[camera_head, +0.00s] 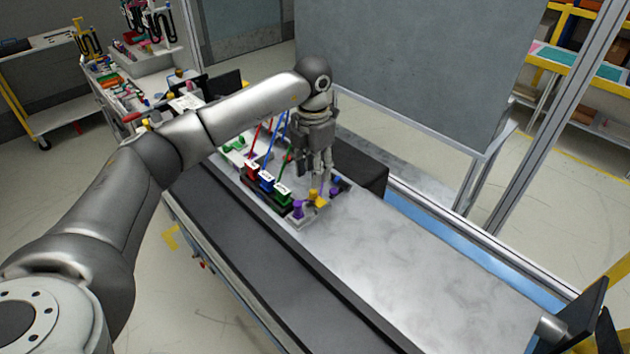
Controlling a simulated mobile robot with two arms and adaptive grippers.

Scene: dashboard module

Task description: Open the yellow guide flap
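The yellow guide flap (319,200) is a small yellow piece at the right end of the dashboard module, between two purple knobs, one at the front (298,208) and one behind (335,187). My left gripper (322,188) points down right at the yellow piece, with its fingertips just above or touching it. I cannot tell whether the fingers hold it or how far the flap is turned. The finger spacing is too small to judge. My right gripper does not show.
Red, blue and green connector blocks (267,183) with matching cables stand just left of my gripper. The metal bench top (410,275) to the right is bare. A grey panel (415,65) stands behind. A tool cart (130,75) is at the back left.

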